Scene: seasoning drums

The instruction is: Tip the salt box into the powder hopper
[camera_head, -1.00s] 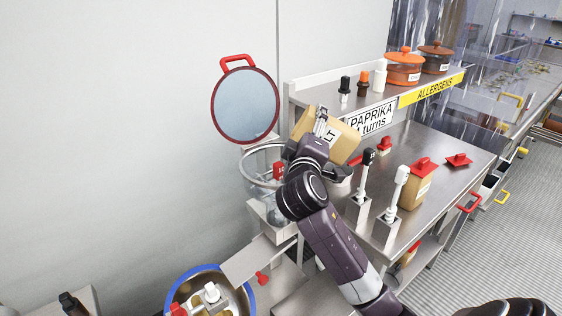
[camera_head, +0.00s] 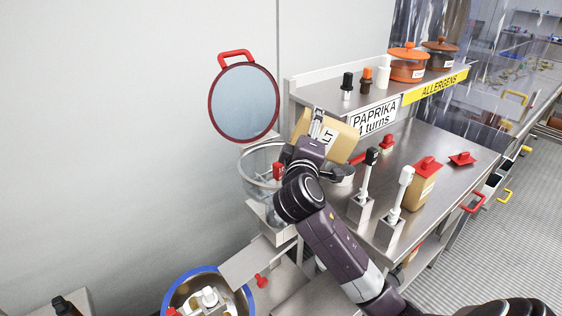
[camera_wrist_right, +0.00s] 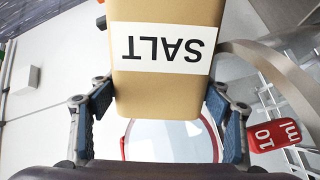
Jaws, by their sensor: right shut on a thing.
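The tan salt box (camera_head: 342,138) is in my right gripper (camera_head: 318,124), raised and tilted beside the powder hopper. In the right wrist view the box (camera_wrist_right: 165,90) sits between both fingers, its SALT label upside down. The hopper (camera_head: 262,165) is a clear bowl with a metal rim, just left of the gripper, partly hidden by my wrist. Its round red-rimmed lid (camera_head: 244,102) stands raised against the wall. I see no powder falling. The box's opening is not visible. My left gripper is not in view.
Two upright levers (camera_head: 403,190) and another tan box with a red top (camera_head: 424,183) stand on the steel counter (camera_head: 432,149). A blue-rimmed bin (camera_head: 250,298) is below the hopper.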

